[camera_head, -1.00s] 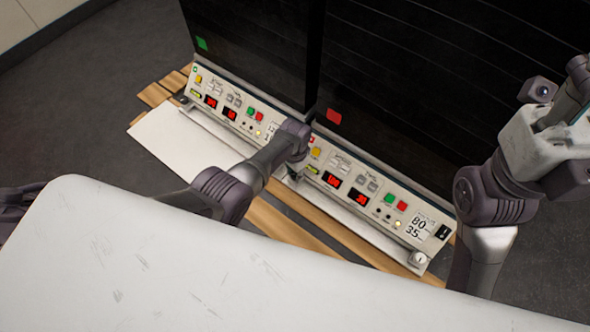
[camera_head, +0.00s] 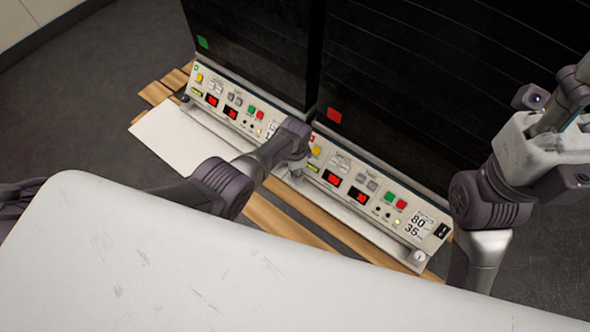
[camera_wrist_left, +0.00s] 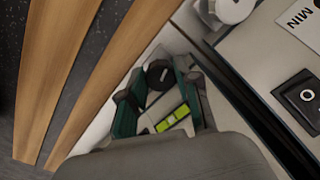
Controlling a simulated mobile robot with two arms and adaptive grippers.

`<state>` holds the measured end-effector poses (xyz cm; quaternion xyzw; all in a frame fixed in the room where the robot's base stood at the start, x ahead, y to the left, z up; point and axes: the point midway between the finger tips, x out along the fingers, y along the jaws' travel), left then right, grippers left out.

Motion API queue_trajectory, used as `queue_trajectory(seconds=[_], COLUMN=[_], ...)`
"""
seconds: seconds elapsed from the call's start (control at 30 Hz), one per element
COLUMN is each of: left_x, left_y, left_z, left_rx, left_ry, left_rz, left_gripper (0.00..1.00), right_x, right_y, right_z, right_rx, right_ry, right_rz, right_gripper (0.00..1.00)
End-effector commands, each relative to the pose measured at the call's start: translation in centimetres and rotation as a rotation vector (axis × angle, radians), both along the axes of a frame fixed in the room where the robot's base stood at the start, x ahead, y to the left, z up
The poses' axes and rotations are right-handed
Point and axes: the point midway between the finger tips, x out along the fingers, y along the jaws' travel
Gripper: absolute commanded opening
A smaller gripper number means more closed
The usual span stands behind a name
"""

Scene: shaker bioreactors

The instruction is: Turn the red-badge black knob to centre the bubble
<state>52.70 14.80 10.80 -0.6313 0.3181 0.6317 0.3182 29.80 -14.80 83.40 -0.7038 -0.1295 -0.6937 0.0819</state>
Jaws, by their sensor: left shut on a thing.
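The red-badge machine (camera_head: 334,115) is the right one of two dark units, with a red square on its front. In the head view my left gripper (camera_head: 297,170) is at the panel's left end, hiding the knob. My right gripper's fingers do not show clearly.
The left machine carries a green badge (camera_head: 203,42). The right panel has red displays (camera_head: 357,195), buttons and a black switch (camera_head: 442,230). In the wrist view, a white knob (camera_wrist_left: 230,8) and switch (camera_wrist_left: 300,97) are nearby. Wooden slats (camera_head: 285,224) lie below.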

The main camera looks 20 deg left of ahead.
Motion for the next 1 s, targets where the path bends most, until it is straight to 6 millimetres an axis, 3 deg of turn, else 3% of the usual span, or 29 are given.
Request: queue_trajectory(seconds=[0.17,0.2,0.27,0.73,1.0], left_x=[0.1,0.1,0.1,0.1,0.1], left_y=[-0.1,-0.1,-0.1,0.0,0.0], left_z=[0.0,0.0,0.0,0.7,4.4], left_rx=[-0.001,-0.001,-0.001,-0.001,-0.002], left_ry=[-0.003,-0.003,-0.003,-0.002,-0.006], left_rz=[0.001,0.001,0.001,0.001,0.001], left_gripper=[0.0,0.34,0.43,0.43,0.43], right_x=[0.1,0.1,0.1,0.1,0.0], right_y=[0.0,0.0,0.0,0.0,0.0], right_z=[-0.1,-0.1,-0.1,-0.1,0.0], right_rx=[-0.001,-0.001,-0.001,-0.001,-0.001], right_ry=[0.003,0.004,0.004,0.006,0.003], right_rz=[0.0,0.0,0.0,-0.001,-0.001], right_gripper=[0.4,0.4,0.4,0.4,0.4])
